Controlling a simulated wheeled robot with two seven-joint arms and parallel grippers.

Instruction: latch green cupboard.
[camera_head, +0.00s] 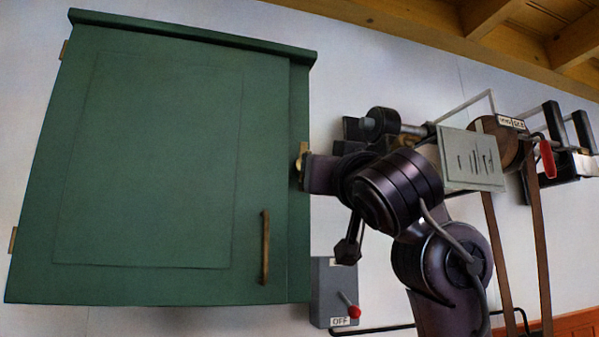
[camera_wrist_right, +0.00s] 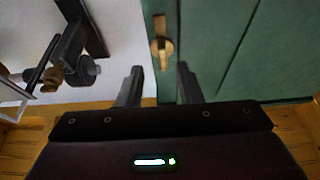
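The green cupboard (camera_head: 150,150) hangs on the wall at the left of the head view, its door looking shut. A brass bar handle (camera_head: 265,247) is low on the door's right side. A small brass latch (camera_head: 301,163) sits on the cupboard's right edge; in the right wrist view the latch (camera_wrist_right: 162,45) shows a rounded knob with a short arm. My right gripper (camera_wrist_right: 159,84) is open and empty, its two dark fingers apart, with the latch just beyond the gap between them. In the head view my right wrist hides part of the fingers. My left gripper is not in view.
A grey switch box (camera_head: 330,290) with a red-tipped lever and an OFF label is below the latch. A grey plate (camera_head: 470,160), a red handle (camera_head: 547,158) and black brackets are on the wall to the right. Wooden ceiling beams (camera_head: 490,15) run above.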

